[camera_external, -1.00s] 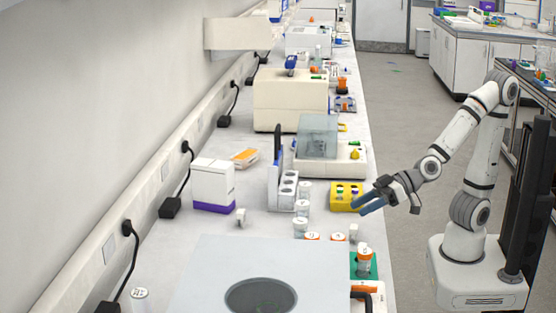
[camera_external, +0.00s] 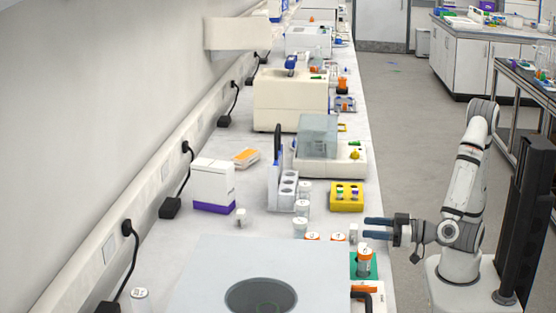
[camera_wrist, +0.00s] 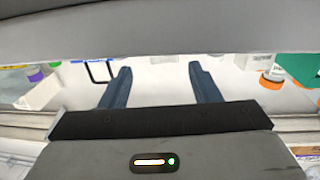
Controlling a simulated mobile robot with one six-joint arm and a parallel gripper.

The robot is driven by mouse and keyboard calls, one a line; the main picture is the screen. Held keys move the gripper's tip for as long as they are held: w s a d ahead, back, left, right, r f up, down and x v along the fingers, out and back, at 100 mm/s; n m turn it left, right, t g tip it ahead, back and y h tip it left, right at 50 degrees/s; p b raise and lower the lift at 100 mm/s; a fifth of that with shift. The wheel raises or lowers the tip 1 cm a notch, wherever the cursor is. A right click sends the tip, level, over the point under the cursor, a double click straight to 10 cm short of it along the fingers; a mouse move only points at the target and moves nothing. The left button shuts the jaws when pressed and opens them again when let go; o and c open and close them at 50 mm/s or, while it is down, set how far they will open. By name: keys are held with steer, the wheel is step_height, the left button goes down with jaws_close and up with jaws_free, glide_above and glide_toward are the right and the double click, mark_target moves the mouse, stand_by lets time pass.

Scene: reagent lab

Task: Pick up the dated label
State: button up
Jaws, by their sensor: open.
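I cannot make out for certain which thing is the dated label; no date is readable in either view. A small white piece (camera_external: 353,232) stands at the bench's right edge in the external view, just left of my fingertips. My gripper (camera_external: 367,228) is open and level, pointing left toward the bench edge. No object shows held in it. In the wrist view my gripper (camera_wrist: 160,84) has its two blue-grey fingers spread wide, with pale surface between them. The dark gripper body hides much of that view.
An orange-labelled bottle (camera_external: 364,262) stands on a green mat (camera_external: 354,271) close below my fingers; the bottle also shows in the wrist view (camera_wrist: 272,76). A yellow rack (camera_external: 346,205) lies beyond. Several white jars, including one (camera_external: 300,228), stand to the left.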

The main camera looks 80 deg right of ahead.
mark_target(354, 226)
steer(key=shift+w+b, duration=0.55)
steer(key=shift+w, duration=2.2)
steer(key=shift+c, duration=0.3)
steer(key=c, duration=1)
